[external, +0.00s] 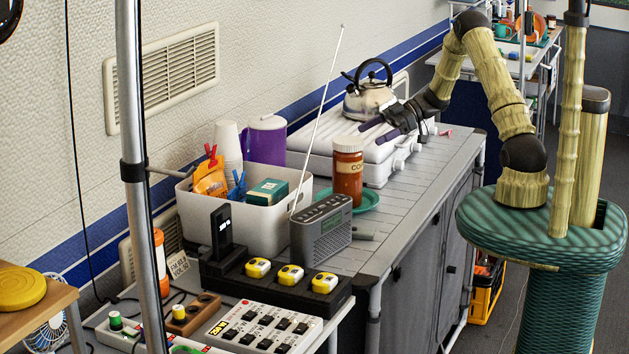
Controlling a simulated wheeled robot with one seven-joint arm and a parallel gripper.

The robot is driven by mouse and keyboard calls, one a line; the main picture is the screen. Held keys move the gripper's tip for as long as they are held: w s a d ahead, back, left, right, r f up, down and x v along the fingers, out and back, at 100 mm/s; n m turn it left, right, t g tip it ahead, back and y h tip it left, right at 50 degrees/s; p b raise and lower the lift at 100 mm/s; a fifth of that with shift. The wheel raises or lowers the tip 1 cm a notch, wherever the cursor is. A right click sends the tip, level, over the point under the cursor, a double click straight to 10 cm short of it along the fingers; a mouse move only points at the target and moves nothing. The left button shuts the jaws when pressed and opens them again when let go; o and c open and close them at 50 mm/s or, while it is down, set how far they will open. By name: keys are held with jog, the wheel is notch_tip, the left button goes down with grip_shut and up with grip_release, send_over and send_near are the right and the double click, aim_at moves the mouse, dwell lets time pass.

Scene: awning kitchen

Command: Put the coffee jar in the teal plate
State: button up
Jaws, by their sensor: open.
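The teal plate (370,201) lies at the jar's base. The jar overlaps the plate in the external view and looks to stand within its outline, though the radio hides part of the front rim. My gripper (377,131) is open and empty. Its dark fingers point left, over the white stove, behind and above the jar and apart from it.
A kettle (370,95) sits on the white stove (352,148) behind my gripper. A grey radio (321,230) with a long raised antenna (318,110) stands in front of the plate. A filled white bin (245,210) is to the left. The counter (410,208) is clear at right.

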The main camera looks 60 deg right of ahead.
jog(key=v, duration=0.4)
jog(key=shift+s+d+r, duration=0.15)
jog(key=shift+s+d, duration=0.1)
jog(key=w+a+r+m+h, duration=0.1)
jog(key=w+a+h, duration=0.1)
jog(key=w+a, duration=0.1)
jog(key=w+a+r+m+t+h, duration=0.1)
jog(key=w+a+r+m+h, duration=0.1)
jog(key=w+a+h, duration=0.1)
jog(key=w+a+r+m+t+h, duration=0.1)
jog(key=w+a+r+h, duration=0.1)
jog(key=w+a+h, duration=0.1)
jog(key=s+a+f+m+g, duration=0.2)
jog(key=s+a+g, duration=0.2)
jog(key=s+a, duration=0.5)
jog(key=s+a+f+m+g+h, duration=0.1)
jog(key=s+a+f+m+g, duration=0.1)
jog(key=s+a+g, duration=0.3)
jog(key=s+a+m, duration=0.1)
jog(key=s+a, duration=0.3)
jog(key=s, duration=0.5)
jog(key=shift+f+h, duration=0.2)
jog(key=shift+h, duration=0.1)
